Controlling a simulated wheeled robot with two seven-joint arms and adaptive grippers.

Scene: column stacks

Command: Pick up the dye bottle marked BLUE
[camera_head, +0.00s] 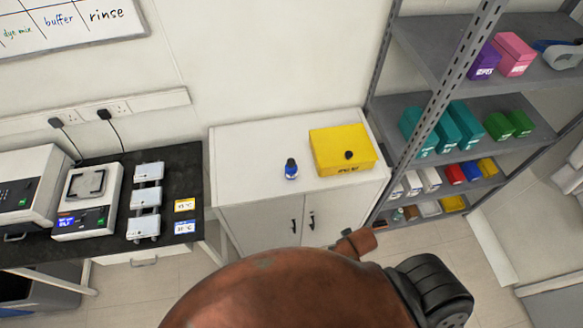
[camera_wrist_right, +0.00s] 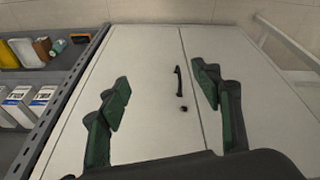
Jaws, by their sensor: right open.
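A small blue bottle with a dark cap (camera_head: 291,169) stands upright on the white cabinet top, left of the yellow box, in the head view. Its label is too small to read. My right gripper shows in the right wrist view (camera_wrist_right: 163,105), open and empty, with its fingers wide apart in front of the cabinet doors. The bottle is not in the right wrist view. In the head view my own brown arm and a dark part fill the lower middle, and the right gripper's fingertips cannot be made out. My left gripper is not in view.
A yellow box (camera_head: 341,149) with a dark knob sits on the white cabinet (camera_head: 245,147), right of the bottle. A metal shelf rack (camera_head: 480,108) with coloured boxes stands at the right. A black bench (camera_head: 186,163) with lab devices is at the left. The cabinet top around the bottle is clear.

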